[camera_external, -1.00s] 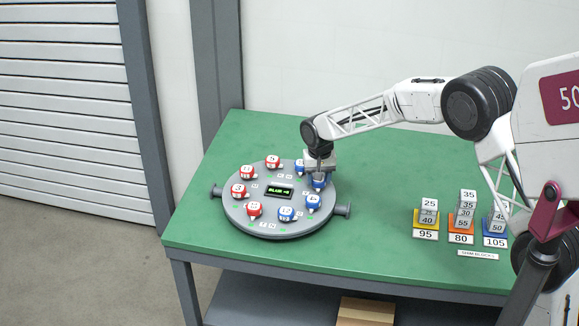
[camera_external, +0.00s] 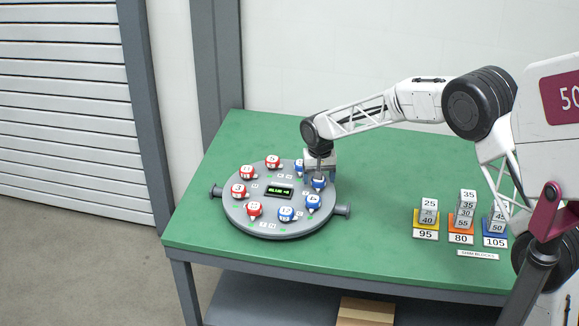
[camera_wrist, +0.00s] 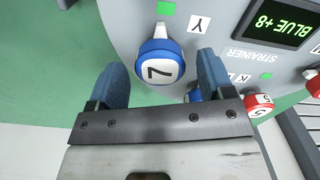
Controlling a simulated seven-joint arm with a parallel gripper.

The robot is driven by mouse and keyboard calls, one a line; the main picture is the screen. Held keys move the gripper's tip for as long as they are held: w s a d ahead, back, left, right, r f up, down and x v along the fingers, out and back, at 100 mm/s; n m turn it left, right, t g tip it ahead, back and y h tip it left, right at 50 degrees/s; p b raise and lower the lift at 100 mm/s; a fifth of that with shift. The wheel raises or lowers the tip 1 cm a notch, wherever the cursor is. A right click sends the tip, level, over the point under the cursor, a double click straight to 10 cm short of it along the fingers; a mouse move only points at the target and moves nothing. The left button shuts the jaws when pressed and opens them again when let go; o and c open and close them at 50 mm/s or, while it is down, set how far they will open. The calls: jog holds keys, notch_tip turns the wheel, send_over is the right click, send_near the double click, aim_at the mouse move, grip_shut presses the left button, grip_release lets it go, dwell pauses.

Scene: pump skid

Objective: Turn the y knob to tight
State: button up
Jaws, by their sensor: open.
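A blue knob with a white top marked 7 (camera_wrist: 161,68) is in the middle of the wrist view. A plate marked Y (camera_wrist: 198,24) lies beside it. The knob's white pointer faces a green mark (camera_wrist: 166,8) at the top of that view. My gripper (camera_wrist: 163,63) is open, one blue finger on each side of the knob, with gaps showing. In the external view my gripper (camera_external: 319,172) is just above this knob (camera_external: 319,184), at the right side of the round grey panel (camera_external: 275,228), and partly hides it.
Another blue knob (camera_wrist: 193,95) is close to my right finger. A lit display (camera_wrist: 285,17) reads BLUE +8. Several red and blue knobs ring the panel. Stacked shim blocks (camera_external: 466,212) stand at the right on the green table (camera_external: 370,240), with clear surface between.

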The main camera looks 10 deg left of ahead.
jog(key=shift+r, duration=3.75)
jog(key=shift+d, duration=0.1)
jog(key=shift+w+d+r, duration=0.1)
jog(key=shift+d+r, duration=0.15)
jog(key=shift+d, duration=0.05)
jog(key=w+d+r+m, duration=0.1)
jog(key=d+r, duration=0.4)
jog(key=d, duration=0.5)
jog(key=d+r, duration=0.5)
jog(key=d, duration=0.5)
jog(key=s+d+r+m+t, duration=0.1)
jog(key=s+d+r, duration=0.2)
jog(key=d, duration=0.7)
jog(key=s+d+r, duration=0.3)
jog(key=d, duration=0.7)
jog(key=s+d+r+t, duration=0.1)
jog(key=s+d, duration=0.5)
jog(key=d, duration=0.2)
jog(key=s+d+r, duration=0.1)
jog(key=s+d, duration=0.4)
jog(key=d, duration=0.3)
jog(key=s+d+f+m, duration=0.1)
jog(key=s+d+f, duration=0.1)
jog(key=s+d, duration=0.3)
jog(key=s+d+f, duration=0.2)
jog(key=s+d, duration=0.3)
jog(key=s, duration=0.5)
jog(key=shift+s+m+t, duration=0.25)
jog(key=shift+m+t, duration=0.05)
jog(key=shift+m, duration=0.1)
